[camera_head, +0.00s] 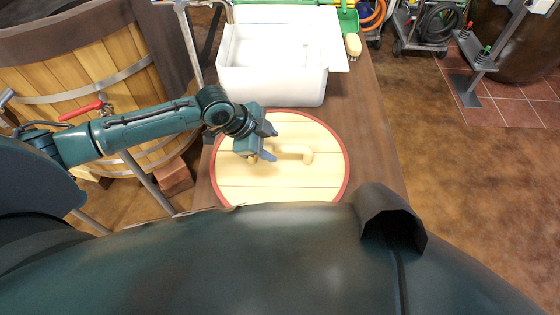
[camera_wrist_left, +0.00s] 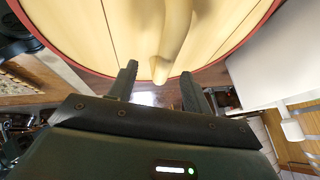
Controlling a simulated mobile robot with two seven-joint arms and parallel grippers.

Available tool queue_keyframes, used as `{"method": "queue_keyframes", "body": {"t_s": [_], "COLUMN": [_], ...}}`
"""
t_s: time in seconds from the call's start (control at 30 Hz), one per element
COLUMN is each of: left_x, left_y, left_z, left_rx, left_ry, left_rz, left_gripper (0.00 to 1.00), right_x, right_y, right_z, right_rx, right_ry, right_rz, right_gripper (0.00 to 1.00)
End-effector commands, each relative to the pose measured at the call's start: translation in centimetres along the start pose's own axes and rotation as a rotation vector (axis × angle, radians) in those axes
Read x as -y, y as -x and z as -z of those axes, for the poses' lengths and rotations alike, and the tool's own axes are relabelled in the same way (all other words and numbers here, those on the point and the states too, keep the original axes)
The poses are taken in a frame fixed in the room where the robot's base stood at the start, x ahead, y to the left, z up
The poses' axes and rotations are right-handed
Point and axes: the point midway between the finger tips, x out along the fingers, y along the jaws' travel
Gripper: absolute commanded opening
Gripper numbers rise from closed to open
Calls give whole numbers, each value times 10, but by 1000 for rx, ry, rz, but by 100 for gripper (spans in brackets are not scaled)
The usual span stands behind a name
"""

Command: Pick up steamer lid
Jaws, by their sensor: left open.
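The steamer lid (camera_head: 240,185) is a round, pale wooden disc with a red rim, lying on the brown bench top in the head view. It has a pale wooden bar handle (camera_head: 296,150) across its middle. My left gripper (camera_head: 271,143) is over the lid at the handle's left end and hides part of it. In the left wrist view the lid (camera_wrist_left: 95,32) fills the top, and the handle (camera_wrist_left: 172,45) reaches down toward the gap between the two open fingers (camera_wrist_left: 160,85). I cannot tell whether the fingers touch the handle. My right gripper does not show.
A white bin (camera_head: 272,75) stands on the bench (camera_head: 345,95) behind the lid. A wooden barrel (camera_head: 95,70) with metal bands and a red-handled valve (camera_head: 82,111) is at the left. A brush (camera_head: 353,45) lies right of the bin.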

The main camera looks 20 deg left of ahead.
Motion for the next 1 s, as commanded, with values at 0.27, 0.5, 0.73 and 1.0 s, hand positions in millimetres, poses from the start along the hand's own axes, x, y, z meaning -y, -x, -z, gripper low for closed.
{"method": "queue_keyframes", "body": {"t_s": [0.27,0.5,0.73,1.0], "left_x": [6,7,8,8], "left_y": [-28,-56,-57,-56], "left_z": [-2,-3,-3,-3], "left_rx": [-1,1,1,1], "left_ry": [1,1,0,1], "left_rz": [0,0,1,1], "left_gripper": [49,49,49,29], "right_x": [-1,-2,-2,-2], "right_y": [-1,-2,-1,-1], "right_z": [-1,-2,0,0], "right_rx": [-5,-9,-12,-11], "right_ry": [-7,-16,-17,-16], "right_rz": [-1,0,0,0], "right_gripper": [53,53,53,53]}}
